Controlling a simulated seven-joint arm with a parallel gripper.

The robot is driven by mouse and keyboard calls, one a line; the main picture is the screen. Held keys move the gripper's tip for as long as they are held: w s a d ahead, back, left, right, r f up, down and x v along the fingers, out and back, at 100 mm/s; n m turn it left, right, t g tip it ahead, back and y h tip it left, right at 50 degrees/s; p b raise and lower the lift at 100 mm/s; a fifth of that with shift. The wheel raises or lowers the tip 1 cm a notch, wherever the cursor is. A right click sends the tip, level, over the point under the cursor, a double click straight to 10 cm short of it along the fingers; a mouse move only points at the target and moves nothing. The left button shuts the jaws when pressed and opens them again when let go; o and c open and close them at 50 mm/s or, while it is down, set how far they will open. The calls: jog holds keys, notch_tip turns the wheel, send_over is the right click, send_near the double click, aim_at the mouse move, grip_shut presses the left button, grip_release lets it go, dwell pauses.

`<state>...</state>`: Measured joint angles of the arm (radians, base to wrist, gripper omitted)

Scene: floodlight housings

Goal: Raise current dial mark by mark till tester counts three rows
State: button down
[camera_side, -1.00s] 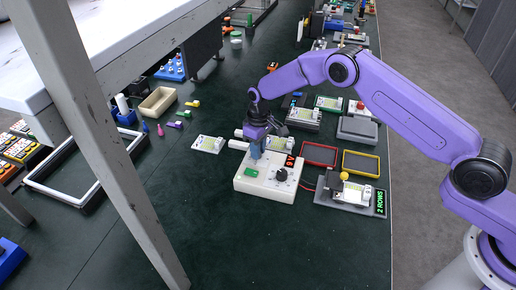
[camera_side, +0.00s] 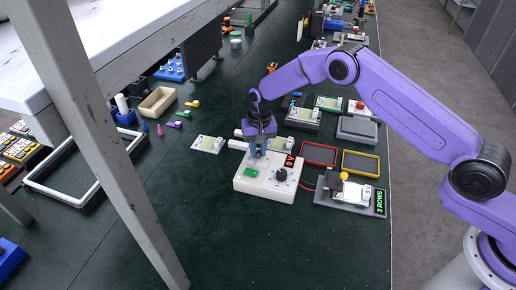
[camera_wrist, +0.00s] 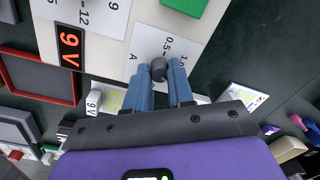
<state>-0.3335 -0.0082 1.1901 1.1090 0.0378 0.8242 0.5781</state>
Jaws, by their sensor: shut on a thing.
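The white power supply box (camera_side: 262,187) stands mid-bench, with a red display (camera_side: 289,162) reading 9 V. In the wrist view its current dial (camera_wrist: 158,66), a small dark knob, sits beside a scale marked A, 0.5 and 1.0. My gripper (camera_side: 256,154) points down at the box, and in the wrist view its blue fingers (camera_wrist: 161,78) are shut on the dial. The dial's exact pointer position is hidden. The tester (camera_side: 348,192), grey with a white housing and yellow knob on it, stands right of the box. Its green sign (camera_side: 380,202) reads 3 ROWS.
A black voltage dial (camera_side: 282,175) and green switch (camera_side: 250,172) are on the box. A red-rimmed tray (camera_side: 320,153) and yellow-rimmed tray (camera_side: 361,163) lie behind the tester. A white housing (camera_side: 207,144) lies left. The front bench is clear.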

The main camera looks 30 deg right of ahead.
jog(key=shift+m, duration=0.4)
jog(key=c, duration=1)
grip_release()
jog(key=shift+s+d+r, duration=0.1)
jog(key=shift+d+r, duration=0.05)
jog(key=shift+r, duration=4.2)
jog(key=shift+d+r, duration=0.15)
jog(key=shift+r, duration=4.2)
